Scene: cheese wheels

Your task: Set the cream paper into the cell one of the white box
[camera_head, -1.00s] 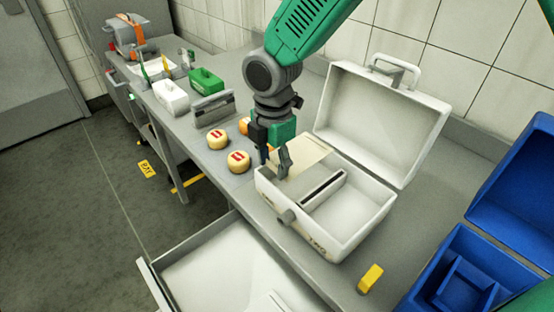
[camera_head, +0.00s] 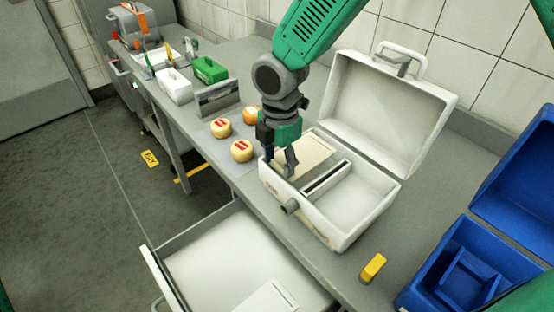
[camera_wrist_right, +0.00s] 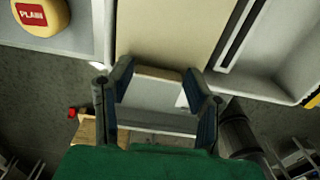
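The white box (camera_head: 325,235) stands on the counter with its lid raised. The cream paper (camera_head: 308,150) is at the box's left compartment, flat or slightly tilted. Its near edge is at my right gripper (camera_head: 279,168), which points down over the compartment's left side. In the right wrist view the cream paper (camera_wrist_right: 170,35) stretches away from the fingers, and its near edge lies between the two fingertips of my right gripper (camera_wrist_right: 158,75). The fingers stand apart by that edge and seem to hold it. The compartment floor is hidden. My left gripper is not in view.
Cheese wheels (camera_head: 242,150) sit left of the box. An open drawer (camera_head: 215,262) is below the counter edge. A yellow block (camera_head: 372,268) and a blue box (camera_head: 455,265) are at the right.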

